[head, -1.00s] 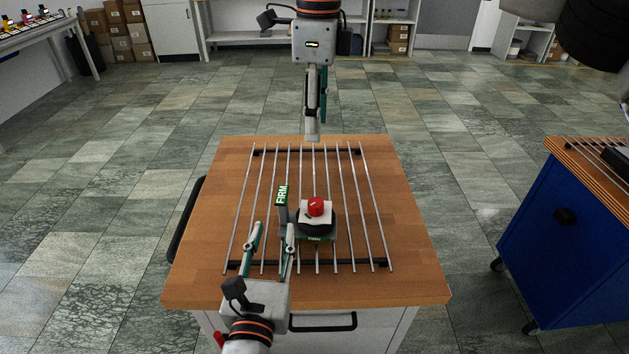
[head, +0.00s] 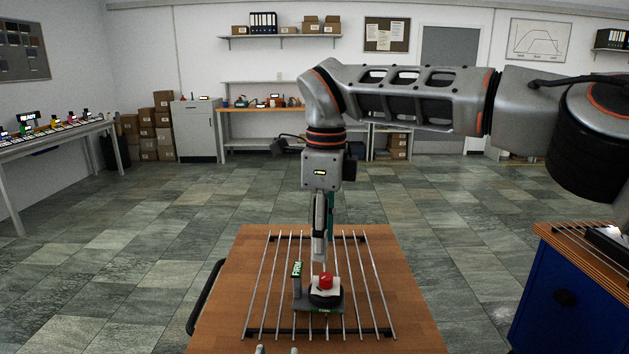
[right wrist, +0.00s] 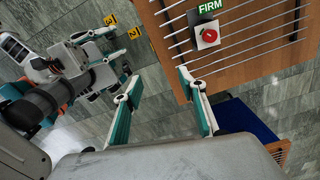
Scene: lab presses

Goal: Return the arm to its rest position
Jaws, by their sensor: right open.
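My right arm reaches in from the right in the head view. Its gripper (head: 321,255) points down, above and behind the red-button press (head: 326,281). In the right wrist view my right gripper (right wrist: 160,78) has its fingers spread with nothing between them. The press has a white block, a dark base and a green FIRM sign (head: 297,271); it also shows in the right wrist view (right wrist: 209,36). My left gripper (head: 277,350) shows only as fingertips at the bottom edge in the head view. In the right wrist view it appears open and empty.
The press stands on a rack of metal rods (head: 267,280) on a wooden-topped cart (head: 405,310). A blue cabinet (head: 560,300) stands at the right. A table with small coloured devices (head: 50,135) is at the left. The tiled floor between is clear.

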